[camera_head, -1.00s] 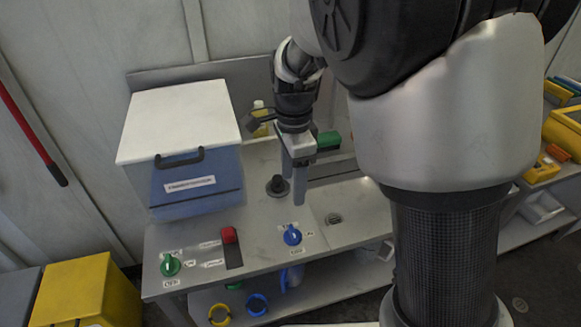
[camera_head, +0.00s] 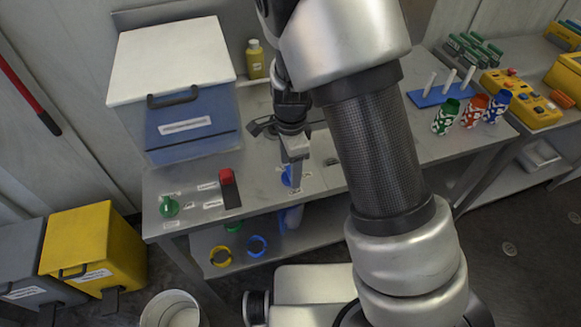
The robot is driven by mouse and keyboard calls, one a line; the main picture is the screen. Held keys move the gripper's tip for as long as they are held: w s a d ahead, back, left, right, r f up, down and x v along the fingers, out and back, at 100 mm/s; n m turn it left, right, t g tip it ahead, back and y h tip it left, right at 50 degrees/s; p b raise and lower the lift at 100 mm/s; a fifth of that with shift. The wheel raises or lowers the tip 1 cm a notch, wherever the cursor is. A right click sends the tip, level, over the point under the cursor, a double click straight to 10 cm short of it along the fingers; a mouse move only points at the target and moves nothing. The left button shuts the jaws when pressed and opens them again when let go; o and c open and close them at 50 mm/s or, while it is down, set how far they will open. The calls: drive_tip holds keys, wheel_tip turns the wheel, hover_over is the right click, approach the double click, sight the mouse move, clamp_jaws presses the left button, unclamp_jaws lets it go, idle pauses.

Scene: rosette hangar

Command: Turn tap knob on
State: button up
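A blue knob (camera_head: 286,177) sits on the grey bench top near the front edge, with small white labels around it. My gripper (camera_head: 296,178) points down right at the blue knob and covers part of it. Whether the fingers touch the knob I cannot tell. From this angle the fingers overlap, so their gap does not show. A green knob (camera_head: 169,206) with labels sits farther left on the same bench. No tap spout is clearly visible; my arm hides part of the bench behind the gripper.
A red switch (camera_head: 227,177) on a dark base stands between the knobs. A blue box with a white lid (camera_head: 170,60) fills the bench's back left. A yellow bottle (camera_head: 255,60) stands behind. Cups (camera_head: 446,117) and yellow boxes are at right. A bucket (camera_head: 170,308) is on the floor.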

drive_tip(key=shift+f, duration=0.2)
drive_tip(key=c, duration=1)
drive_tip(key=shift+c, duration=0.2)
